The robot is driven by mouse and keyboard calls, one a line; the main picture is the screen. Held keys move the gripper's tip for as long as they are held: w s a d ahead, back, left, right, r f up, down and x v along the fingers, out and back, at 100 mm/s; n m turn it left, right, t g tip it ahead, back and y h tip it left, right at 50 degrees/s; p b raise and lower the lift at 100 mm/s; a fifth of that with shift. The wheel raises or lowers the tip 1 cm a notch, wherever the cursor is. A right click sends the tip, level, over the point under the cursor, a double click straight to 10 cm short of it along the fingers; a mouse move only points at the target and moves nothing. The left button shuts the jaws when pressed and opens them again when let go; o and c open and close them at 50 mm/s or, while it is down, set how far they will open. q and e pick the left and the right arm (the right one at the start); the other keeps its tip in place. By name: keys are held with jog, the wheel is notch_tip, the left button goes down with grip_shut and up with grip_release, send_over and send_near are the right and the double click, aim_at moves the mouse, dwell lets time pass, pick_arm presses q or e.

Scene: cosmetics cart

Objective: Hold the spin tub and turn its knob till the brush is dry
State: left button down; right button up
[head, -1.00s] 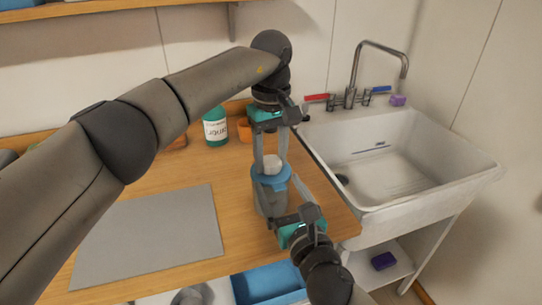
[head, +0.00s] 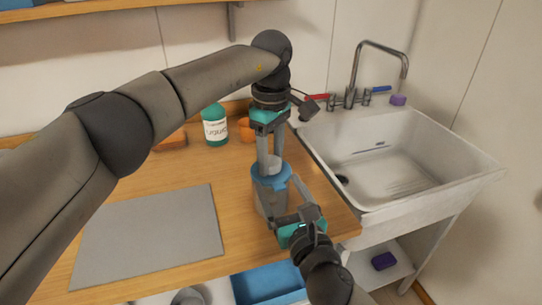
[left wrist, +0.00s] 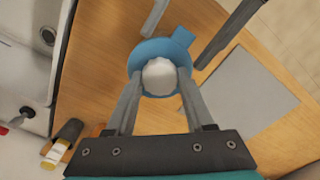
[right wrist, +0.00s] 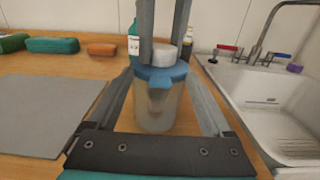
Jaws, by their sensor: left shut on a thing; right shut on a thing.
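The spin tub (head: 270,196) stands upright on the wooden counter, a translucent grey tub with a blue lid (right wrist: 158,78) and a white knob (left wrist: 159,76) on top. My left gripper (head: 270,158) comes down from above and is shut on the knob, one finger on each side. My right gripper (head: 278,200) reaches in from the front and is shut around the tub's body (right wrist: 158,108). A blurred brownish shape shows through the tub wall in the right wrist view; I cannot tell whether it is the brush.
A grey mat (head: 150,238) lies to the left. The white sink (head: 400,160) is to the right. A blue bin (head: 268,284) sits below the counter's front edge.

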pick_arm(q)
jog(key=n, duration=1.4)
jog(key=shift+n, duration=0.3)
jog(key=n, duration=0.3)
jog(key=shift+n, duration=0.3)
jog(key=n, duration=0.3)
jog(key=shift+n, duration=0.4)
jog(key=n, duration=0.6)
jog(key=shift+s+d+n, duration=0.1)
jog(key=shift+n, duration=0.3)
jog(key=shift+c, duration=1.3)
grip_release()
